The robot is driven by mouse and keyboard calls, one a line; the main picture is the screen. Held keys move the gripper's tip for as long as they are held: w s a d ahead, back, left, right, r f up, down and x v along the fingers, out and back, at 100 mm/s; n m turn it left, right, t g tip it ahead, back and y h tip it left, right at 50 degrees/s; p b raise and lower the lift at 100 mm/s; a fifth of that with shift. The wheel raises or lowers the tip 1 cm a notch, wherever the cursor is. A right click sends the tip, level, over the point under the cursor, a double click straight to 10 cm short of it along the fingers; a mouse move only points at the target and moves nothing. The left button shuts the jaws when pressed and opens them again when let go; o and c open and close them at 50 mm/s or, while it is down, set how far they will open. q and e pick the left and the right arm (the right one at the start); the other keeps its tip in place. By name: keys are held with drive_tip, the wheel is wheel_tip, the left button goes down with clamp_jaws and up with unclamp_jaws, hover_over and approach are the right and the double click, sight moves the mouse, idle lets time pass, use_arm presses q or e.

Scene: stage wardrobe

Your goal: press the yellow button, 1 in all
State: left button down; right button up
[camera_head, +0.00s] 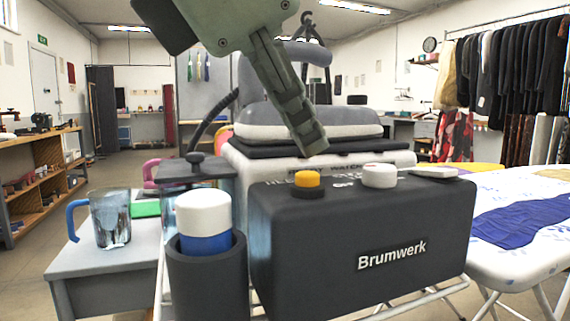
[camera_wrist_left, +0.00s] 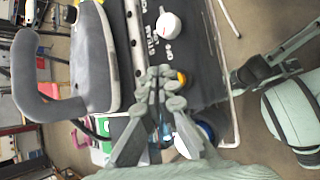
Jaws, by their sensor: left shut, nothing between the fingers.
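The yellow button (camera_head: 307,181) is a round cap on the top of a dark box marked Brumwerk (camera_head: 360,245), near its left end. My left gripper (camera_head: 313,148) comes down from above, shut and empty. Its tips appear just above the yellow button in the head view, with a small gap in the picture. In the left wrist view the closed fingers (camera_wrist_left: 163,82) partly cover the yellow button (camera_wrist_left: 183,78), which shows just beyond them. Whether they touch it cannot be told.
A white knob (camera_head: 380,176) sits right of the yellow button. A white-and-blue bottle (camera_head: 204,218) stands in a dark holder at the box's left. An iron with a grey handle (camera_head: 305,52) is behind. A glass mug (camera_head: 110,218) stands at left.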

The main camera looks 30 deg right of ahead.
sight(303, 176)
use_arm(q)
drive_tip(key=shift+r+p, duration=1.75)
drive_tip(key=shift+r, duration=0.8)
drive_tip(key=shift+f, duration=0.1)
